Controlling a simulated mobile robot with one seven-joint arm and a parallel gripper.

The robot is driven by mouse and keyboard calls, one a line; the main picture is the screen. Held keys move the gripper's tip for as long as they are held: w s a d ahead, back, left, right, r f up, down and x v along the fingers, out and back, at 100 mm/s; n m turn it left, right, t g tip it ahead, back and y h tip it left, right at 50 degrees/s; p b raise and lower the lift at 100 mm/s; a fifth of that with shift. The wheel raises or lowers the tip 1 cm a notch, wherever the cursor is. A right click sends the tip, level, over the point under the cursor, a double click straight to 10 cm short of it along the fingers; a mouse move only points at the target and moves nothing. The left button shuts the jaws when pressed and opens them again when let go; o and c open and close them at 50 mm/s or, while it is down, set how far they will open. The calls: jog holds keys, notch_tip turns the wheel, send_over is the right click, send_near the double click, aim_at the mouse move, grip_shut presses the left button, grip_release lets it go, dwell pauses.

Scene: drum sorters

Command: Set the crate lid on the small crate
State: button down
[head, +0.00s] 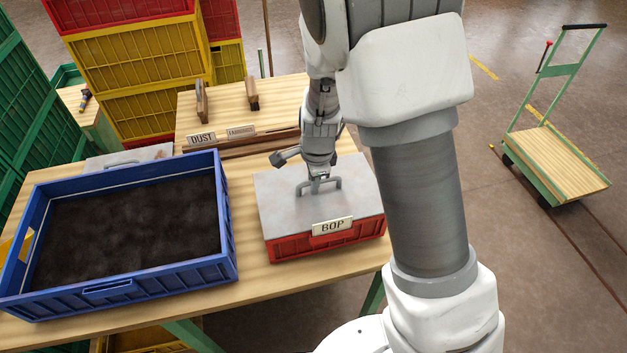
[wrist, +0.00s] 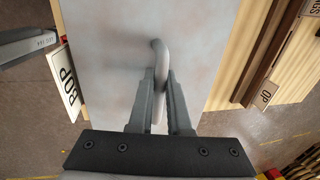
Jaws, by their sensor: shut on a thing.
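The crate lid (head: 290,205) is a flat grey plate with a bar handle on top. It lies over the top of the small red crate (head: 290,247), which has a BOP label (head: 332,227) on its front. The lid looks level and about lined up with the crate; I cannot tell whether it rests fully on the rim. My gripper (head: 319,180) is shut on the lid's handle. In the wrist view the two fingers (wrist: 158,105) close on the grey handle (wrist: 158,70), with the lid (wrist: 105,60) below. The crate's inside is hidden.
A large blue crate (head: 228,225) of dark material stands left of the red crate. Wooden rails with labels, including DUST (head: 202,138), lie behind. Stacked yellow and red crates (head: 150,110) stand at the back left. A green trolley (head: 560,165) is on the floor at right.

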jog(key=shift+f, duration=0.25)
jog(key=c, duration=0.8)
grip_release()
jog(key=shift+r, duration=0.1)
jog(key=s+r+p, duration=0.2)
jog(key=s+r, duration=0.1)
jog(key=r, duration=1.3)
jog(key=s+d+r+n+t, duration=0.1)
jog(key=s+d+r+n, duration=0.2)
jog(key=s+r+n, duration=0.1)
jog(key=s+d+r+n+t, duration=0.1)
jog(key=s+d+r+n, duration=0.3)
jog(key=s+n, duration=0.2)
jog(key=s+d+r+n+t, duration=0.1)
jog(key=s+d+r+n, duration=0.2)
jog(key=s, duration=0.5)
jog(key=shift+s+d+r+n, duration=0.1)
jog(key=shift+d+r+n, duration=0.15)
jog(key=shift+n, duration=0.45)
jog(key=shift+d+r+n, duration=0.1)
jog(key=shift+r+n, duration=0.2)
jog(key=shift+n, duration=0.4)
